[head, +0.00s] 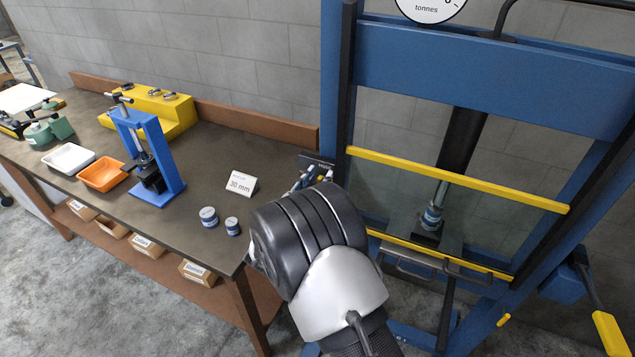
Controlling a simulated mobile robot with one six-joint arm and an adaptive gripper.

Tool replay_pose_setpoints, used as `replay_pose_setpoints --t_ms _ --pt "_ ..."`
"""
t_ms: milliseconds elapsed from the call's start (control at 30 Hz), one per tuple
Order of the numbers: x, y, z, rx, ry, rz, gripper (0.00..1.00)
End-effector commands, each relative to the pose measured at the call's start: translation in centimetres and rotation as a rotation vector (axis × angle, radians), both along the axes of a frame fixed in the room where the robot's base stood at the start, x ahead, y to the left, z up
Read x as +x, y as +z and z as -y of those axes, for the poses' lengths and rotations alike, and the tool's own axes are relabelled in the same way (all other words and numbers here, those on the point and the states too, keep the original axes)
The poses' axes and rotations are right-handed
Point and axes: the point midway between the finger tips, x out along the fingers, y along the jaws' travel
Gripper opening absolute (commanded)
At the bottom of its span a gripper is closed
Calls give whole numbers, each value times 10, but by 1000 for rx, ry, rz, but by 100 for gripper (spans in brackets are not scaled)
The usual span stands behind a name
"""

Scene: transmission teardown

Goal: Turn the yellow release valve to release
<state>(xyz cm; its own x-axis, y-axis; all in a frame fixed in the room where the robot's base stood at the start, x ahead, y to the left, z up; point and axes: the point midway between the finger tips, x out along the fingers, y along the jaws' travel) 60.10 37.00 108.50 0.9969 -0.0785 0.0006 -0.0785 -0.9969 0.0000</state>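A small yellow piece (503,320), possibly the release valve, shows low on the right side of the blue press frame (490,75). It is too small to tell its shape or which way it is turned. My gripper (314,172) is mostly hidden behind my dark, bulky wrist, near the left post of the press. Only some metal parts of it show, so I cannot tell whether it is open or shut. It is well to the left of the small yellow piece and apart from it.
A lever with a yellow grip (608,332) sticks out at the lower right. A clear guard with yellow bars (455,178) covers the press opening. The workbench (225,155) at left carries a small blue press (150,160), trays and two small cylinders.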

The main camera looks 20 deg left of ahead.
Motion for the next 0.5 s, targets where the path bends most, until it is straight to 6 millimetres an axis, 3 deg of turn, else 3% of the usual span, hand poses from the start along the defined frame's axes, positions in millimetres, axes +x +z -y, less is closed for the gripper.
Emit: replay_pose_setpoints --t_ms 267,500 --pt "1 0 0 0 1 0 32" --pt "1 0 0 0 1 -1 16"
